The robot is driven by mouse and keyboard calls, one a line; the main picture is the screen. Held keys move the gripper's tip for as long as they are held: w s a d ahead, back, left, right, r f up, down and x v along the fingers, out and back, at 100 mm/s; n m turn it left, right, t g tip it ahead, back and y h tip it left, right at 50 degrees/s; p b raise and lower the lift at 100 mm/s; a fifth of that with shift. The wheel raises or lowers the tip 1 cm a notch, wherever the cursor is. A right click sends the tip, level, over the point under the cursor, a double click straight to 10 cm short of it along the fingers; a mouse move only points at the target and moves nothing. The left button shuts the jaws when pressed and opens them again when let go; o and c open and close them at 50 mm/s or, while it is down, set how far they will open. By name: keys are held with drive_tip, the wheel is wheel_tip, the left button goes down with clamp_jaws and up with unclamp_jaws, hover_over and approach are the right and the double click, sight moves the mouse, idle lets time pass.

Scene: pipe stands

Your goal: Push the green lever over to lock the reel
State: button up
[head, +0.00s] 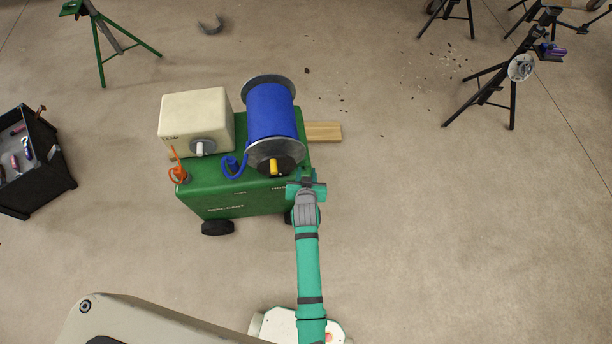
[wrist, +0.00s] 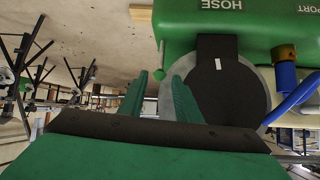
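The reel (head: 271,110) of blue hose lies on top of a green cart, with grey end discs and a yellow knob (head: 273,166) on its near end. In the wrist view, the reel's grey end disc with a dark centre (wrist: 248,95) shows just beyond my fingers. My gripper (head: 306,185) is at the cart's front right corner, just right of the reel's near end.
The green cart (head: 232,199) also carries a cream box (head: 197,118) and an orange fitting (head: 179,174). A wooden board (head: 323,132) sticks out right of the cart. A black bin (head: 36,170) stands at left, tripods at the back.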

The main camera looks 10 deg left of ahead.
drive_tip(key=shift+v, duration=1.2)
